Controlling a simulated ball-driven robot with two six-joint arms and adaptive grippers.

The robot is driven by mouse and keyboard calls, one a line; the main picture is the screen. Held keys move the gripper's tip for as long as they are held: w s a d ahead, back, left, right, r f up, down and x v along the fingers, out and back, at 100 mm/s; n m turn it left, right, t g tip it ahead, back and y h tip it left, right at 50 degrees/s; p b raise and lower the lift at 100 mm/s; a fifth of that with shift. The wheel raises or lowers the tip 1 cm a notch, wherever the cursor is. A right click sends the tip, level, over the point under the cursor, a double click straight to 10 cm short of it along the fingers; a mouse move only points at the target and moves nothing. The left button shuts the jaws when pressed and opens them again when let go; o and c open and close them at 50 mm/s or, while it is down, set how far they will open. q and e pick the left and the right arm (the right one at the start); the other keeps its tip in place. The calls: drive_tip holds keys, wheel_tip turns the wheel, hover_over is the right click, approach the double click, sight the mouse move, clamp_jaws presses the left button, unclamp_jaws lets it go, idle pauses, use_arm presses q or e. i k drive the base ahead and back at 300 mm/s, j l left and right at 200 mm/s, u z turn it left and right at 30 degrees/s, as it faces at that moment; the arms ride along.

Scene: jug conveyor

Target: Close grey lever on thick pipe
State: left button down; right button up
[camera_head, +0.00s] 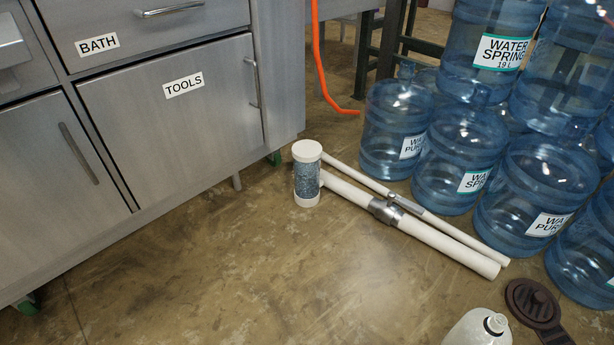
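A thick white pipe (445,243) lies on the floor, running from the middle of the view toward the lower right. A grey metal fitting (383,210) wraps around it near its middle. A grey lever-like piece (407,205) shows beside this fitting, over or close to the thinner white pipe (360,177). I cannot clearly tell the lever's angle. The thick pipe's far end meets an upright cylinder (307,178) with a white cap and blue-grey contents. Neither of my grippers is in view.
Large blue water jugs (455,170) stand and stack along the right. Grey cabinets (175,110) fill the left. A white bottle (478,330) and a dark brown round object (531,302) are at lower right. An orange hose (320,65) hangs behind. The front floor is clear.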

sight(416, 209)
drive_tip(key=z, duration=2.05)
drive_tip(key=i+j, duration=0.15)
drive_tip(key=j, duration=0.25)
drive_tip(key=i+j, duration=0.1)
drive_tip(key=j, duration=0.3)
drive_tip(key=i+j, duration=0.15)
drive_tip(key=j, duration=0.25)
drive_tip(key=i+j, duration=0.15)
drive_tip(key=j, duration=0.25)
drive_tip(key=i+j, duration=0.1)
drive_tip(key=j, duration=0.3)
